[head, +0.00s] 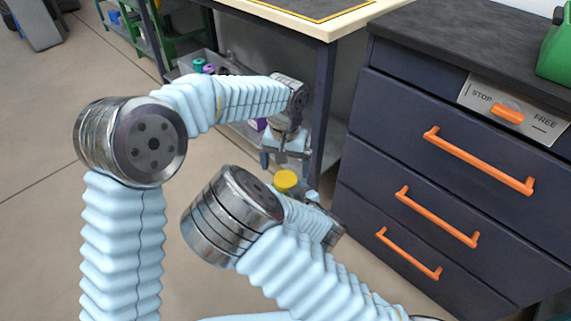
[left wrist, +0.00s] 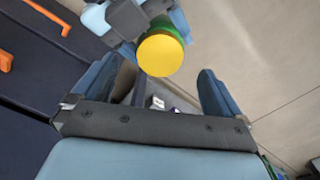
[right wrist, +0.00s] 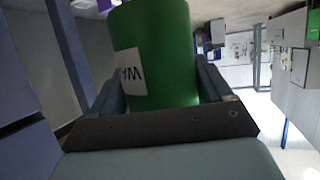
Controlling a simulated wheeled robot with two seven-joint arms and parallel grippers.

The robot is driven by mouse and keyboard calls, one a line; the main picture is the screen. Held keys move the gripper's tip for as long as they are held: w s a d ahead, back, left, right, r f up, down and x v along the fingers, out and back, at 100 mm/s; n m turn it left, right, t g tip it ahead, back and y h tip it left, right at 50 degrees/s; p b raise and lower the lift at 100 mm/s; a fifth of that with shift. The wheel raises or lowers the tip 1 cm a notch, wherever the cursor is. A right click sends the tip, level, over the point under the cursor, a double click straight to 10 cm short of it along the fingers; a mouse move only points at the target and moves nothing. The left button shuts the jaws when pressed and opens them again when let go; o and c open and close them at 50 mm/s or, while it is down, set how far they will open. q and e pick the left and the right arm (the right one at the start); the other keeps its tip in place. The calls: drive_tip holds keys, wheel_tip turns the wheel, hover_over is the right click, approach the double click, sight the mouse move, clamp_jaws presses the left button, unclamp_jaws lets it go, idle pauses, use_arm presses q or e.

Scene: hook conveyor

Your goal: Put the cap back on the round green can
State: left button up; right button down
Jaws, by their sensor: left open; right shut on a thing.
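The green can (right wrist: 158,50), with a white label, stands between the fingers of my right gripper (right wrist: 157,85), which is shut on it. In the head view my right gripper is largely hidden by my arm. The yellow cap (head: 286,180) shows as a round disc at the can's top. In the left wrist view the cap (left wrist: 160,55) has a green rim of the can behind it. I cannot tell how firmly it sits. My left gripper (head: 286,158) is open and empty just above the cap, apart from it.
A dark drawer cabinet (head: 440,135) with orange handles (head: 478,160) stands close at the right. A table (head: 325,22) with a pale edge is behind my left gripper, with a grey bin (head: 212,64) of small items below it. The floor (head: 40,150) at the left is clear.

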use_arm(q)
wheel_tip(320, 180, up, 12)
idle(0.6)
drive_tip(key=w+a+f+m+t+h, duration=0.15)
drive_tip(key=w+f, duration=0.25)
drive_tip(key=f, duration=0.5)
drive_tip(key=w+a+f+m, duration=0.1)
drive_tip(key=w+a+f, duration=0.3)
drive_tip(key=f, duration=0.5)
wheel_tip(320, 180, down, 15)
drive_tip(key=a+m+t+h, duration=0.2)
drive_tip(key=a+h, duration=0.1)
drive_tip(key=s+a+f+n+g, duration=0.1)
drive_tip(key=s+a+f+n, duration=0.1)
drive_tip(key=s, duration=0.7)
drive_tip(key=s+a+f+n+g, duration=0.1)
drive_tip(key=s+n, duration=0.4)
drive_tip(key=s, duration=0.5)
drive_tip(key=s+a+f+n+g, duration=0.1)
drive_tip(key=s+a+f+n, duration=0.2)
drive_tip(key=s, duration=0.6)
drive_tip(key=shift+s+a+f, duration=0.3)
drive_tip(key=shift+s+f, duration=0.05)
drive_tip(key=shift+s, duration=0.05)
